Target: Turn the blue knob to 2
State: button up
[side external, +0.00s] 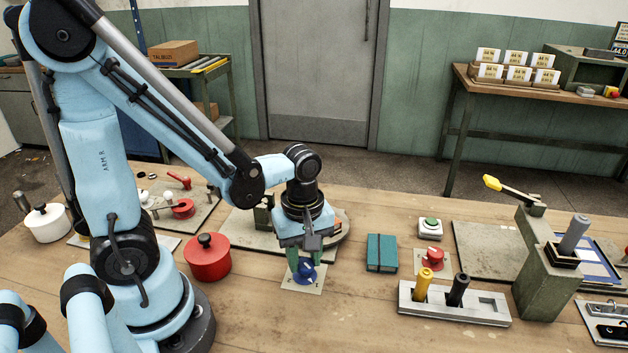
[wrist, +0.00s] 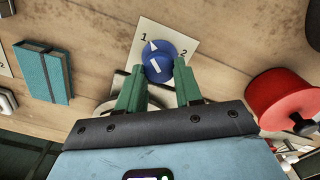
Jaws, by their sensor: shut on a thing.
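The blue knob (side external: 305,271) sits on a pale square plate (side external: 291,285) on the wooden table. My gripper (side external: 305,264) points down over it with its green fingers on either side. In the wrist view the two fingers (wrist: 160,72) hold the blue knob (wrist: 158,60) between them. The plate (wrist: 179,27) carries a 1 at its upper left and a 2 at its right. A white pointer on the knob points up and slightly left, close to the 1. The knob's lower edge is partly hidden by the fingers.
A red lidded pot (side external: 208,262) stands left of the plate. The table in front of the plate is clear.

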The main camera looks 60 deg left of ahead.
aim_at(306, 263)
jog(key=m, duration=1.1)
jog(key=shift+w, duration=0.1)
jog(key=m, duration=0.5)
jog(key=shift+d, duration=0.15)
jog(key=shift+m, duration=2.4)
jog(key=o, duration=1)
jog(key=shift+o, duration=0.2)
jog(key=shift+r, duration=0.15)
notch_tip(306, 263, up, 12)
